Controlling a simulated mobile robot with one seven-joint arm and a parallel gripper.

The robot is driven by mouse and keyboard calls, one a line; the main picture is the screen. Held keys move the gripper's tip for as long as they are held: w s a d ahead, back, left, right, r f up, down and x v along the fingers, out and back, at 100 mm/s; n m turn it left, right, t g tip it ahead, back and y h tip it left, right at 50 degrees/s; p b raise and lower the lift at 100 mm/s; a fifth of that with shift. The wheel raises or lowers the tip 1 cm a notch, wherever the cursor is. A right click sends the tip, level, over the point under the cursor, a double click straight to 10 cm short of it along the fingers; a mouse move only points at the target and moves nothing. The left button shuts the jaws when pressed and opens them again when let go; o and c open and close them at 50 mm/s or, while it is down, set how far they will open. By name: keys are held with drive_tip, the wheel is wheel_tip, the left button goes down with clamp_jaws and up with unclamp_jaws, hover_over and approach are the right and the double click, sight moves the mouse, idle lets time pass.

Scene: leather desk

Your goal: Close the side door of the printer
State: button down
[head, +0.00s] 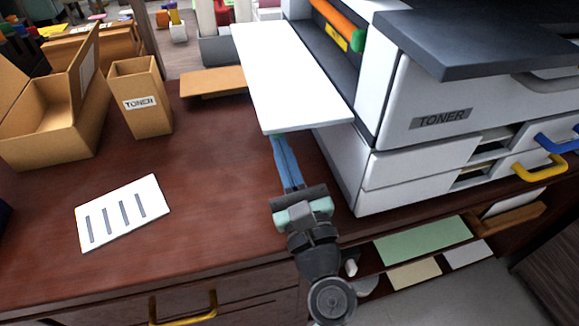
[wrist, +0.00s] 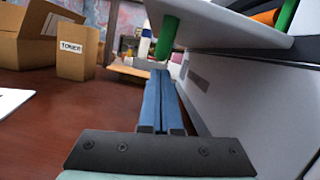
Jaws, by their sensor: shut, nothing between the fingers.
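The printer (head: 440,95) stands on the right of the desk. Its side door (head: 285,75) is a white panel, open and sticking out to the left, roughly level above the desk. Orange and green parts show inside the opening. My gripper (head: 280,145) has long blue fingers that are shut and empty. Their tips reach under the door's near edge and are hidden by it in the head view. In the wrist view my gripper (wrist: 160,75) points along the printer's side (wrist: 215,95), below the door (wrist: 225,22). A green piece (wrist: 168,37) hangs from the door near the tips. I cannot tell whether they touch.
An open cardboard box (head: 50,125) and a toner carton (head: 140,95) stand at the left. A white card (head: 122,212) lies on the desk. A tan board (head: 213,83) lies beyond the door. Bare desk (head: 215,160) lies left of my gripper.

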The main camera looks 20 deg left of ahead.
drive_tip(key=shift+x, duration=0.95)
drive_tip(key=shift+s+a+r+m+p, duration=0.2)
drive_tip(key=shift+r+m+p, duration=0.25)
drive_tip(key=shift+p, duration=0.35)
